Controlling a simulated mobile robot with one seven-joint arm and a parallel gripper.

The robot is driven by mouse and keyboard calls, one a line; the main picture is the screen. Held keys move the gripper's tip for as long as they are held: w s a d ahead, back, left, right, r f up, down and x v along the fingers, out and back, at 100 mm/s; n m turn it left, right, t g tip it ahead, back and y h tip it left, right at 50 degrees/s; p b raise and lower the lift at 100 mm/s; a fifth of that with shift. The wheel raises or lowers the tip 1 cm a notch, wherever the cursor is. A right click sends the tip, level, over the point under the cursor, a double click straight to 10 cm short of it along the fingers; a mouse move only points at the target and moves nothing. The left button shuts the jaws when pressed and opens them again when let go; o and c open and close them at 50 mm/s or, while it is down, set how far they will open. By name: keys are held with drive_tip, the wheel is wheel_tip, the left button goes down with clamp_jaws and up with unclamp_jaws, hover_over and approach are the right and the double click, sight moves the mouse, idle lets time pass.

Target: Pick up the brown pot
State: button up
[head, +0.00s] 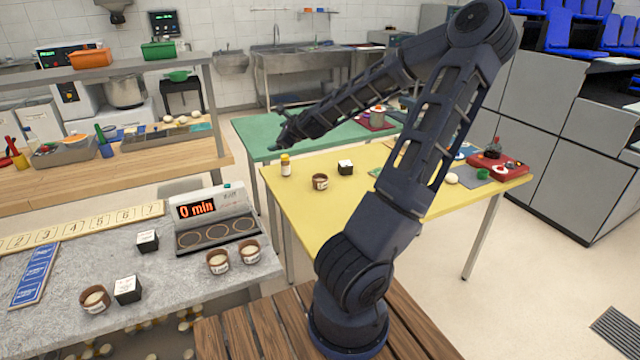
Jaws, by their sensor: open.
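Several small brown pots with pale contents and white labels are in the head view. One brown pot (320,182) stands on the yellow table (300,220), left of a black-and-white cube. Two more brown pots, one on the left (218,262) and one on the right (249,252), stand on the grey counter in front of the timer. Another brown pot (95,299) is at the counter's front left. My gripper (280,128) is open, small in view and raised over the tables, apart from every pot. I see nothing held in it.
A timer box reading "0 min" (213,219) stands on the grey counter (190,310). Black-and-white cubes stand near the pots, one on the yellow table (345,168) and one at front left (127,290). A yellow-capped jar (285,166) is left of the table pot.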

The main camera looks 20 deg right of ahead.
drive_tip(key=s+d+r+m+t+h, duration=0.25)
drive_tip(key=d+r+m, duration=0.35)
drive_tip(key=d+r, duration=0.3)
drive_tip(key=s+d+r+m+t+h, duration=0.1)
drive_tip(key=d+r+m+t+h, duration=0.25)
drive_tip(key=d+r+m, duration=0.35)
drive_tip(key=n+y, duration=0.1)
approach(319, 175)
drive_tip(key=w, duration=0.2)
drive_tip(key=shift+w+r, duration=0.15)
drive_tip(key=shift+w, duration=0.15)
drive_tip(key=shift+w+f, duration=0.35)
drive_tip(key=shift+w, duration=0.45)
drive_tip(key=shift+w+d, duration=0.2)
drive_tip(key=shift+w, duration=2.8)
drive_tip(key=shift+r, duration=0.1)
drive_tip(key=c, duration=1.2)
